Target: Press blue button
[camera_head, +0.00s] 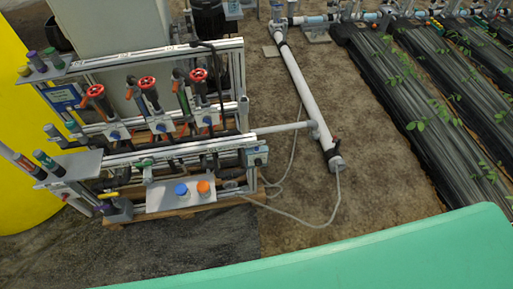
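The blue button (181,189) is a small round knob on a light grey plate (160,199) low on the front of the fertigation skid. An orange button (203,187) sits just to its right on the same plate. Nothing covers the blue button. Neither of my grippers shows in the head view, so I cannot see how they stand relative to the button.
The skid's metal frame (200,146) carries several red valve handles (147,83). A yellow tank (15,120) stands at the left. A white pipe (300,85) and a grey hose (300,218) lie to the right. A green surface (400,258) fills the lower right.

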